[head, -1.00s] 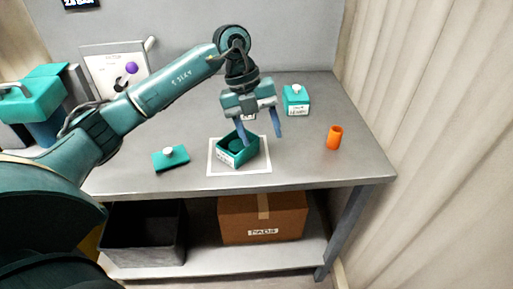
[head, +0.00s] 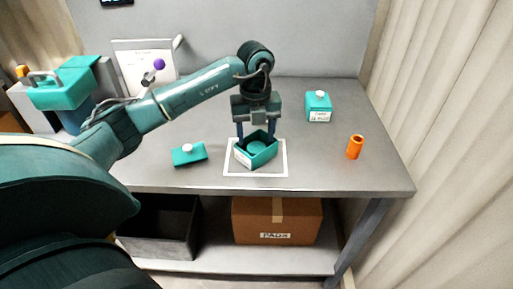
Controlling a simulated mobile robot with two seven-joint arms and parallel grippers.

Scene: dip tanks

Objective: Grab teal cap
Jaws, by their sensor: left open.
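A round teal piece, which looks like the teal cap (head: 258,148), lies inside the open teal tank (head: 263,162). The tank stands on a white-bordered mat (head: 281,172) on the grey table. My left gripper (head: 257,129) is open and points down at the tank's far side. Its fingers are spread and the tips reach about the height of the rim; I cannot tell if they touch it. Nothing is between the fingers. A flat teal lid with a white knob (head: 189,153) lies on the table left of the mat. My right gripper is out of view.
A closed teal tank with a white knob (head: 318,106) stands at the back right. An orange cylinder (head: 355,147) stands near the right edge. A dark bin (head: 160,231) and a cardboard box (head: 276,221) are on the shelf below. The table between is clear.

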